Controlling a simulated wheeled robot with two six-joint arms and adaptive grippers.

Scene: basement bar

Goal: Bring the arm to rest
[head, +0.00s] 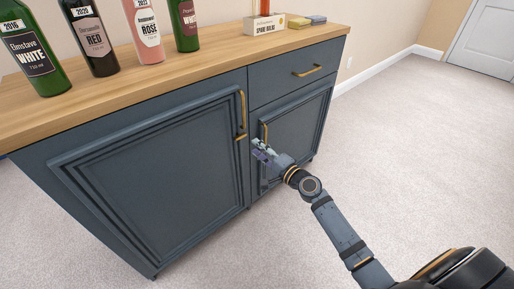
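My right arm comes in from the lower right, and its gripper (262,149) is in front of the blue cabinet (150,180), near the brass handles of its two doors. The gripper is small and seen from above, so I cannot tell whether its fingers are apart or whether it touches a handle. No object shows clearly in it. The left door's upright handle (242,108) is just above and left of the gripper. The right door's handle (265,131) is right behind it. My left gripper is not in view.
Several bottles stand on the wooden top (200,63), among them a green one (35,50) and a pink one (146,30). A white box labelled spare bulbs (265,25) and sponge-like blocks (298,21) are farther right. The carpet (420,130) right of the cabinet is clear.

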